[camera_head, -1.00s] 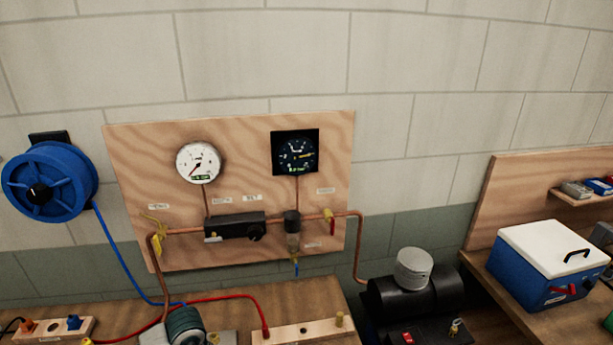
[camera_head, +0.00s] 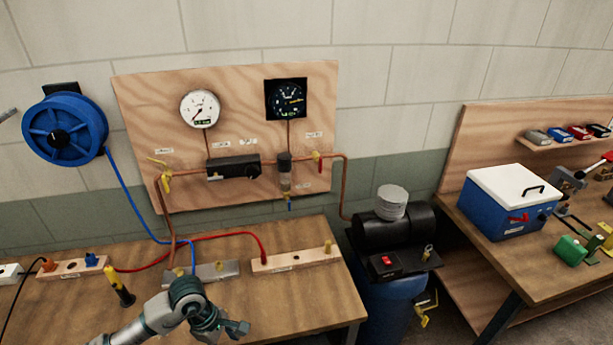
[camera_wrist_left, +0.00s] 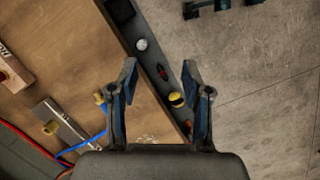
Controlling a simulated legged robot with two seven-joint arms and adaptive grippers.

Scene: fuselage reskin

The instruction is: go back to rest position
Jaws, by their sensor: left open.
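My left gripper (camera_head: 232,328) is low in the head view, over the front of the wooden bench (camera_head: 310,305). In the left wrist view its two fingers (camera_wrist_left: 160,75) stand apart with nothing between them. That view looks down on the bench edge and the floor. My right gripper is not in view.
A wooden panel (camera_head: 240,105) with gauges and copper pipe stands behind the bench. A blue hose reel (camera_head: 65,128) hangs at left. A black compressor (camera_head: 395,228) stands right of the bench. A blue box with a white lid (camera_head: 510,205) sits on another bench. Red and blue hoses cross the near bench.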

